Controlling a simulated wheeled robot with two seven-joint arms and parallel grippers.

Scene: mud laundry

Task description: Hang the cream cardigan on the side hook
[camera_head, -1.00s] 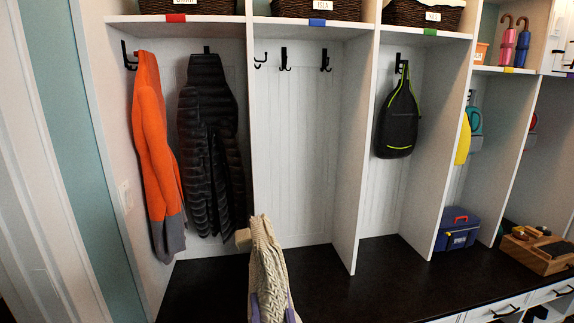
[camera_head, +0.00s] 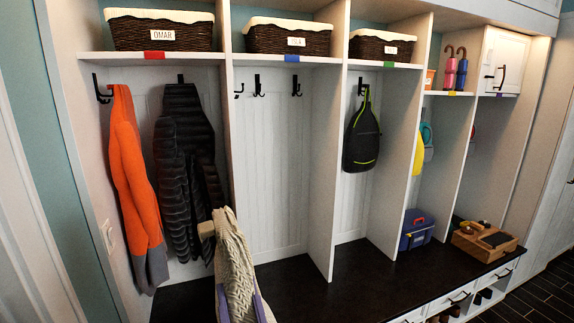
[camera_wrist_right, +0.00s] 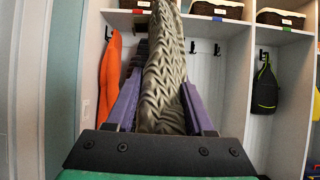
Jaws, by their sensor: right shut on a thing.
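The cream cable-knit cardigan (camera_head: 236,262) hangs upright at the bottom of the head view. My right gripper (camera_head: 242,300) is shut on it, with purple fingers on both sides; the right wrist view also shows the cardigan (camera_wrist_right: 165,70) between the fingers (camera_wrist_right: 159,100). A pale block-like piece (camera_head: 207,229) sticks out left of its top. The cardigan is in front of and below the empty bay's hooks, apart from them. That bay has a black hook (camera_head: 239,92) at its left side and two more hooks (camera_head: 258,86) (camera_head: 297,84) on its back panel. My left gripper is out of view.
An orange jacket (camera_head: 130,180) and a black puffer jacket (camera_head: 181,160) fill the left bay. A dark backpack (camera_head: 361,137) hangs in the bay to the right. Dividers (camera_head: 323,160) separate bays above the dark bench (camera_head: 300,283). Baskets (camera_head: 289,40) stand on the shelf.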

